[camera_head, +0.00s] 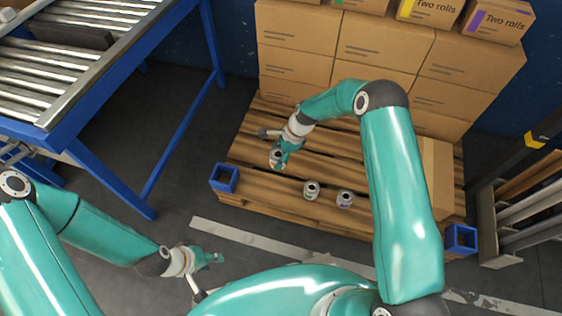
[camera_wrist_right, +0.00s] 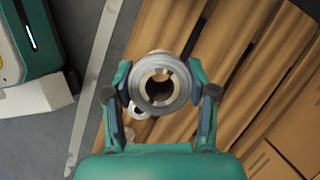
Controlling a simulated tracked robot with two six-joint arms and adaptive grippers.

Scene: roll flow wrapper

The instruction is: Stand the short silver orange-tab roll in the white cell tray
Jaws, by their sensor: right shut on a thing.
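My right gripper (camera_head: 279,158) is above the wooden pallet in the head view, shut on a short silver roll (camera_head: 276,156). In the right wrist view the roll (camera_wrist_right: 160,86) sits between the two fingers, its open end with a tan core facing the camera. I cannot make out an orange tab on it. Two other short rolls stand upright on the pallet, one greenish (camera_head: 312,189) and one purplish (camera_head: 345,199). My left gripper (camera_head: 216,258) is over the floor at lower left, away from the rolls; its jaws are too small to read. I cannot see the white cell tray.
The pallet (camera_head: 250,180) has bare boards around the rolls and stacked cartons (camera_head: 385,45) behind. Blue square corner posts (camera_head: 224,179) stand at its front. A roller conveyor (camera_head: 70,60) on a blue frame is at left, a rack (camera_head: 515,215) at right.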

